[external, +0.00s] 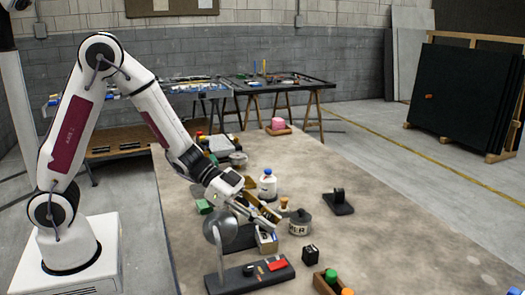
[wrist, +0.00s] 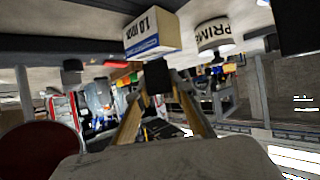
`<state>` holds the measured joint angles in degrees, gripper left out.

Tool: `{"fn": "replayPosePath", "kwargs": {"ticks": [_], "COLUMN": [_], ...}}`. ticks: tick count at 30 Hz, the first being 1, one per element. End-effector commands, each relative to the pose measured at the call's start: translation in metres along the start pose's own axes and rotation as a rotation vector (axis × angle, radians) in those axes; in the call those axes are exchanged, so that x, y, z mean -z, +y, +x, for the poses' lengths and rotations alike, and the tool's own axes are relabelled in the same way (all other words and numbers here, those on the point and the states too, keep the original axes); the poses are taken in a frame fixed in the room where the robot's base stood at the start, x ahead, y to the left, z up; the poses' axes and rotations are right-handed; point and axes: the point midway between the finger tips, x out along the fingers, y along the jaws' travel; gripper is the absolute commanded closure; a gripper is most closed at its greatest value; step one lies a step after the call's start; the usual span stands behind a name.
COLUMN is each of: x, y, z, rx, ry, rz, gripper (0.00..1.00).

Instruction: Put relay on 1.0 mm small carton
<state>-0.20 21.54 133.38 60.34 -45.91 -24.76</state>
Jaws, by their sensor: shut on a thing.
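The relay (wrist: 157,76) is a small black block between the tips of my gripper (wrist: 157,88) in the wrist view. My gripper (external: 270,218) is shut on it; I cannot pick the held relay out clearly in the external view. The 1.0 mm small carton (wrist: 150,32) is white and tan with a blue stripe, and sits just beyond the relay in the wrist view. In the external view the carton (external: 266,242) stands on the table close below my fingertips, partly covered by them. I cannot tell whether relay and carton touch.
A grey primer tin (external: 299,222) stands right beside the carton. A small black box (external: 310,254) is in front of it. A dark base with a red block (external: 277,265) and a round grey disc (external: 218,229) stand nearby. The table's right side is mostly clear.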

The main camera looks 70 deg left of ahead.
Motion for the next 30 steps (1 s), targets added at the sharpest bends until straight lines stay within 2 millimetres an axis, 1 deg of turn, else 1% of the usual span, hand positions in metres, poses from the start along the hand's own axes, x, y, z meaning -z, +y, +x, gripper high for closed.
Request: {"fn": "replayPosePath", "kwargs": {"ticks": [17, 18, 20, 30], "x": [-0.0083, -0.0087, -0.0085, -0.0082], "y": [0.0001, 0.0002, 0.0001, 0.0000], "z": [0.0046, 0.0048, 0.0047, 0.0046], "rx": [0.000, 0.000, 0.000, 0.000], "ry": [0.000, 0.000, 0.000, 0.000], "rz": [-0.001, -0.001, 0.000, 0.000], "gripper": [1.00, 0.76, 0.62, 0.62]}}
